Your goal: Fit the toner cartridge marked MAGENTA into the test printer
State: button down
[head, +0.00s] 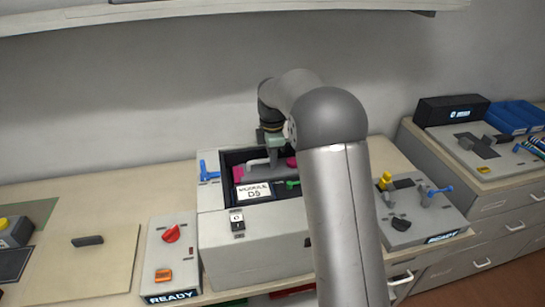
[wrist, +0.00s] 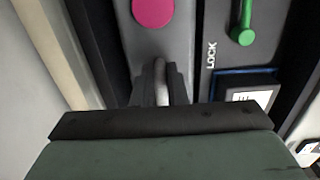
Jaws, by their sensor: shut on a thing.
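The test printer (head: 255,240) is a light grey box with a dark open bay on top, under my gripper. A grey cartridge with a magenta disc (wrist: 153,12) is in or just over the bay; the magenta also shows in the head view (head: 291,162). My gripper (wrist: 160,90) is shut on the cartridge's pale handle. How deep the cartridge sits cannot be told. A green lever (wrist: 243,32) stands beside it near the word LOCK, and also shows in the head view (head: 293,183). A white label (head: 253,191) reads MODULE D5.
A READY panel (head: 170,262) with red and orange knobs stands left of the printer. A blue lever (head: 207,171) is at the bay's left. Another READY unit (head: 420,215) with yellow and blue parts stands right. A dark block (head: 88,240) lies on the left bench.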

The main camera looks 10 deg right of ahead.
jog(key=shift+f, duration=0.1)
jog(key=shift+f, duration=0.15)
jog(key=c, duration=1.5)
grip_release()
jog(key=shift+o, duration=0.2)
notch_tip(320, 180, up, 12)
jog(key=b, duration=0.1)
jog(key=s+f+m, duration=0.1)
jog(key=s+m, duration=0.3)
jog(key=s, duration=0.5)
jog(key=s+f+m, duration=0.2)
jog(key=s+m, duration=0.2)
jog(key=s, duration=0.4)
jog(key=s+f+m, duration=0.1)
jog(key=s+m, duration=0.4)
jog(key=s, duration=0.4)
jog(key=shift+s+f+t, duration=0.25)
jog(key=shift+s+t, duration=0.05)
jog(key=shift+s, duration=0.05)
jog(key=s+f+m, duration=0.5)
jog(key=s+f, duration=0.1)
jog(key=s, duration=0.4)
jog(key=shift+s, duration=0.25)
